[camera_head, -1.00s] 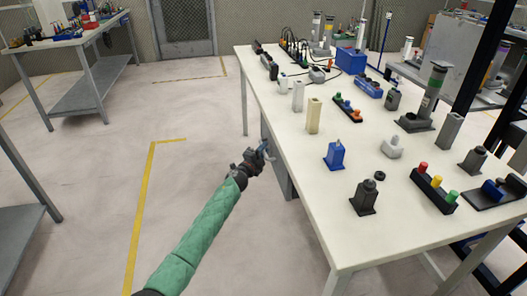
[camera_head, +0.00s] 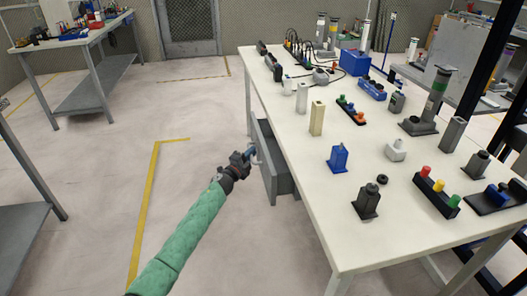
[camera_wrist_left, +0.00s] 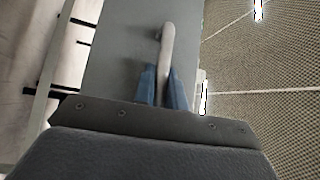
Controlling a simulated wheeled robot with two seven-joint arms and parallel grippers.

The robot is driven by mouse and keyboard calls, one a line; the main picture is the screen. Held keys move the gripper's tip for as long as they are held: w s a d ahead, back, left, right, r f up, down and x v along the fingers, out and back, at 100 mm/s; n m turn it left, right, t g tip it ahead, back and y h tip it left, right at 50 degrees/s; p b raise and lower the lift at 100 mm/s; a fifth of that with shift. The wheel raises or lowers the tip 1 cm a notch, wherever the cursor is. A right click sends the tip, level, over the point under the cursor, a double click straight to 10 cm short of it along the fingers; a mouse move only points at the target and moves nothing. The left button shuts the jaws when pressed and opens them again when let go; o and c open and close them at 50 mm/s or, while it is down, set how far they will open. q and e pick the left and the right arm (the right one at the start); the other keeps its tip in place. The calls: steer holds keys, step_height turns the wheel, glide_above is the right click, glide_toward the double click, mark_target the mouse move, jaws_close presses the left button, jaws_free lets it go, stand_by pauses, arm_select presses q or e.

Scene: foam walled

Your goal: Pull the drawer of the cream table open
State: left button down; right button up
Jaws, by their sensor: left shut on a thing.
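The cream table (camera_head: 300,150) fills the right half of the head view. Its grey drawer (camera_head: 272,172) sticks out partway from the left side, below the top. In the left wrist view the drawer's grey front (camera_wrist_left: 115,60) faces the camera, with a pale bar handle (camera_wrist_left: 167,48) on it. My left gripper (camera_head: 251,156) is at the drawer front; its blue fingers (camera_wrist_left: 162,86) are shut on the handle. The drawer's inside is mostly hidden under the table top. My right gripper is not in view.
Many small parts stand on the table, including a blue block (camera_head: 337,158) and a dark block (camera_head: 367,201) near the left edge. Bare floor (camera_head: 200,120) lies left of the drawer. A grey workbench (camera_head: 85,60) stands at the back left.

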arm_select(q)
steer(key=s+a, duration=0.2)
steer(key=a, duration=0.6)
steer(key=s+a, duration=0.2)
steer(key=a, duration=0.7)
steer(key=shift+s+p, duration=0.35)
steer(key=shift+p, duration=0.05)
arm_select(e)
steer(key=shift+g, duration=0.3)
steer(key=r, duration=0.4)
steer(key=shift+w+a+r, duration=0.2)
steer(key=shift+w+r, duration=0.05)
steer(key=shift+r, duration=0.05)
arm_select(q)
steer(key=shift+a+f, duration=0.1)
steer(key=c, duration=1.7)
jaws_free()
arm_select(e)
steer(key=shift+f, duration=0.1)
